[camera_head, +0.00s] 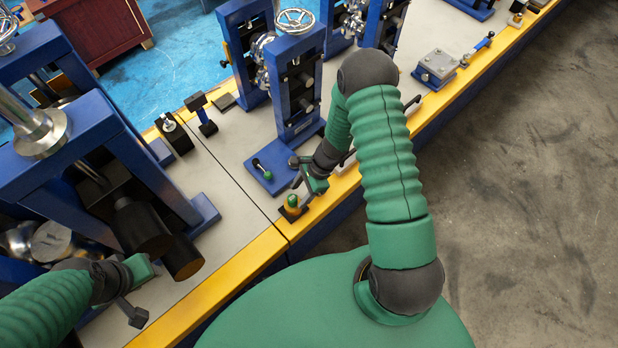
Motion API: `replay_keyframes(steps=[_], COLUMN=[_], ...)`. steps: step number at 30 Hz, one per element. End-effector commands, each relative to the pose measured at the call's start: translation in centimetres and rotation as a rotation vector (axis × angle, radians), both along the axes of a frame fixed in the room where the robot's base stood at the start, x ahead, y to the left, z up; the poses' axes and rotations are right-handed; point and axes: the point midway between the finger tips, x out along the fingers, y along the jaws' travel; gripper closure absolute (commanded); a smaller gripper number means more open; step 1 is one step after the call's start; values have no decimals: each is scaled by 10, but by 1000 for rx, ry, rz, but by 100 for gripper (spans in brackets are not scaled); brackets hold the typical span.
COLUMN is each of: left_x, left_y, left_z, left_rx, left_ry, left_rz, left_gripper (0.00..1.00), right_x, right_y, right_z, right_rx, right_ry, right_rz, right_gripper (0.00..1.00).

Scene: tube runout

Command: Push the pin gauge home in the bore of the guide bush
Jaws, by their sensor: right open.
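A small brass-coloured bush (292,210) sits on a dark block at the yellow front edge of the bench, and I take it as the guide bush. A green-topped piece (292,200), likely the pin gauge, stands upright in it; its depth is too small to tell. My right gripper (300,176) is open just above and behind the green top, apart from it as far as I can see. My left gripper (133,300) is at the lower left near the bench edge, beside dark cylinders; its jaw gap is unclear.
A blue press frame (297,85) with a handwheel stands right behind my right gripper. Blue rollers stands (110,150) fill the left. A grey block (437,67) lies farther right. The grey bench top (225,215) between is clear.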

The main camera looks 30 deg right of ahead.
Motion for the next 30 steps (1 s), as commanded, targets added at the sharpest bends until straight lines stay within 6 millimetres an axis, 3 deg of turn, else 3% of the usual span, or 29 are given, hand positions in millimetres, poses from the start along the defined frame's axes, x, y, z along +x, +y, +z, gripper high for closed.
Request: replay_keyframes(steps=[9, 15, 19, 30], left_x=[0, 0, 0, 0], left_y=[0, 0, 0, 0], left_z=[-1, -1, -1, -1], left_rx=[0, 0, 0, 0], left_ry=[0, 0, 0, 0], left_rz=[0, 0, 0, 0], left_gripper=[64, 64, 64, 64], right_x=[-8, -12, -13, -14], right_y=[-39, -55, -59, -59], right_z=[86, 121, 130, 130], right_rx=[-2, 1, 1, 1], right_ry=[-5, -2, 0, 1], right_rz=[-1, -1, -1, 0], right_gripper=[47, 47, 47, 47])
